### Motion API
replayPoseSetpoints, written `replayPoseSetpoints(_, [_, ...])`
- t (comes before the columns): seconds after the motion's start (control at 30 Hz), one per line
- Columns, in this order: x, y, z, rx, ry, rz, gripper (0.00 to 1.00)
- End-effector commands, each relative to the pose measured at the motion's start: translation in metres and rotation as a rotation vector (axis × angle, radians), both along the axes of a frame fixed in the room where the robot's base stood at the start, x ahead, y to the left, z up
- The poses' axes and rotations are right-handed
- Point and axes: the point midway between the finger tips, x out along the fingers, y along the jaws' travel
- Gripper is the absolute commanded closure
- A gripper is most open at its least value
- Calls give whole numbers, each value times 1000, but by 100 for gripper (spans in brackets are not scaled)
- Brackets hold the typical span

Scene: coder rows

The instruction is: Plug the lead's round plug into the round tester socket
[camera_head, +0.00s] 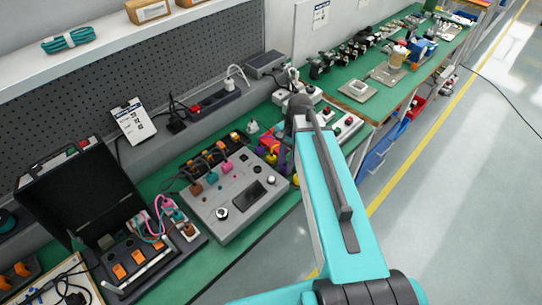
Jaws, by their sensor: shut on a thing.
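A grey tester box (228,208) with a dark display (249,195) lies on the green bench, left of my arm. Brown, green and pink plugs or caps stand along its far left edge. A round, dark-centred fitting with a pale ring (222,213) is on its near left part; I cannot tell whether it is a socket or a knob. My teal arm reaches from the bottom right up towards the bench. Its far end lies over a crowded spot, and I cannot make out my gripper's fingers there. I cannot single out the lead's round plug.
An open black case (80,195) with orange switches and coloured leads stands left of the tester. A power strip (215,99) with plugs lies by the pegboard. Coloured items crowd the bench between tester and arm. The floor on the right is mostly clear.

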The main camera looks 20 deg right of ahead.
Motion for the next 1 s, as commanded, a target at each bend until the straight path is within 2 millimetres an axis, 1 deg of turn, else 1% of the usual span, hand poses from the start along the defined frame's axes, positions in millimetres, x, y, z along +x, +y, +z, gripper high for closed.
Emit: replayPoseSetpoints(1.0, [0, 1, 6, 0, 0, 1, 100])
